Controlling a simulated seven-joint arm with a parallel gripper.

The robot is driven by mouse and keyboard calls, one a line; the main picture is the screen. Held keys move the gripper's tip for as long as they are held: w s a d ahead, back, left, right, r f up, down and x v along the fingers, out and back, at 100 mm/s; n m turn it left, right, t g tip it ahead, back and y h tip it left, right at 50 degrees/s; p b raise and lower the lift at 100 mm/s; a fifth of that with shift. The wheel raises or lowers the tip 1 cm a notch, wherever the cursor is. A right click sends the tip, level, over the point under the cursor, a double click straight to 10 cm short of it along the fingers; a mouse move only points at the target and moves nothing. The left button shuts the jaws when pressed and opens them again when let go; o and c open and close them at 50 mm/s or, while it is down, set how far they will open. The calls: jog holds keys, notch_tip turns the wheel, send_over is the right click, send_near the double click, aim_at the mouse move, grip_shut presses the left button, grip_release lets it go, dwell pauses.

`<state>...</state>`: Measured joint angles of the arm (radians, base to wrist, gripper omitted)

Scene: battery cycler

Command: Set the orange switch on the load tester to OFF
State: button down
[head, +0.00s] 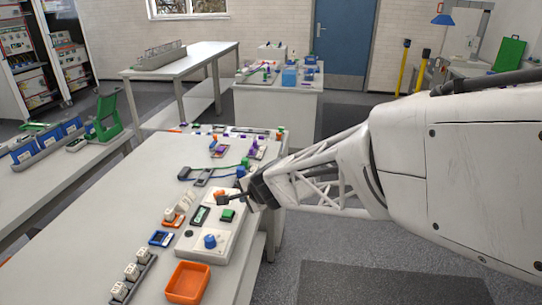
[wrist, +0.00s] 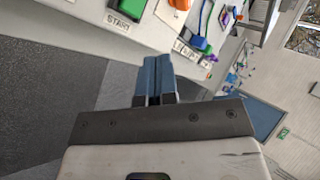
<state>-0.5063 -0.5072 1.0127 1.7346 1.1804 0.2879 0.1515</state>
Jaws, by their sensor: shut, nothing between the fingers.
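The load tester (head: 234,238) is a pale panel on the near bench, with a small dark display (head: 200,215), a green button (head: 227,215) and a blue knob (head: 210,241). The orange switch (head: 222,192) is at its far end; its ON or OFF setting is too small to read. My gripper (head: 229,197) is shut and empty, with its tips close to the right side of the switch; I cannot tell whether they touch. In the wrist view, the shut fingers (wrist: 157,62) point towards an orange part (wrist: 180,4) at the top edge, probably the switch.
In front of the tester are an orange tray (head: 188,282) and a rack of white blocks (head: 132,272). A small blue tray (head: 161,238) lies to its left. Cables and coloured connectors (head: 246,162) lie behind it. The bench's left part is clear.

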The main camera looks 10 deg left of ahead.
aim_at(219, 194)
jog(key=shift+f, duration=0.1)
jog(key=x, duration=0.9)
jog(key=shift+w+a+f, duration=0.15)
jog(key=shift+w+a, duration=0.05)
jog(key=shift+a, duration=0.05)
jog(key=shift+w+a, duration=1.3)
jog(key=shift+a, duration=0.25)
